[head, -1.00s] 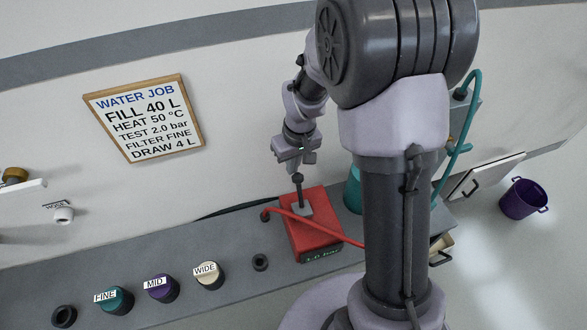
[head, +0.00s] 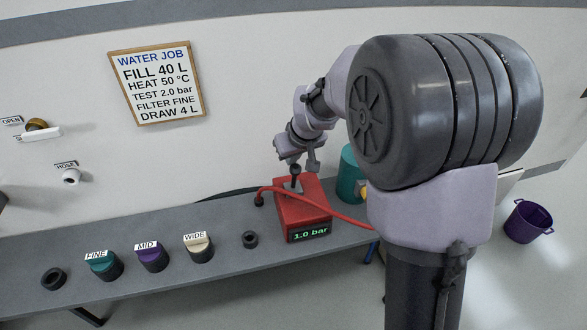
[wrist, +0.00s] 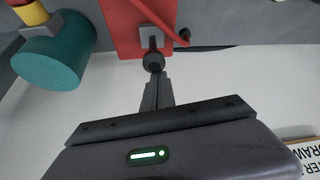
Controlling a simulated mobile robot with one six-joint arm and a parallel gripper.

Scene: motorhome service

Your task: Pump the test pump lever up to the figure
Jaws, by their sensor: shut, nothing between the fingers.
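The test pump is a red box (head: 304,217) on the grey bench, and its green display (head: 310,233) reads 1.0 bar. Its short dark lever ends in a round black knob (head: 296,170), which also shows in the wrist view (wrist: 153,61). My gripper (head: 294,157) is just above and behind the knob. In the wrist view its fingers (wrist: 157,84) are shut and empty, with their tips at or very near the knob; I cannot tell whether they touch. The wall board (head: 156,83) says TEST 2.0 bar.
A red hose (head: 340,217) runs across the pump. A teal cylinder (head: 348,175) stands right of it. FINE (head: 103,266), MID (head: 152,257) and WIDE (head: 199,248) filters stand on the bench to the left. A purple bucket (head: 528,221) is on the floor.

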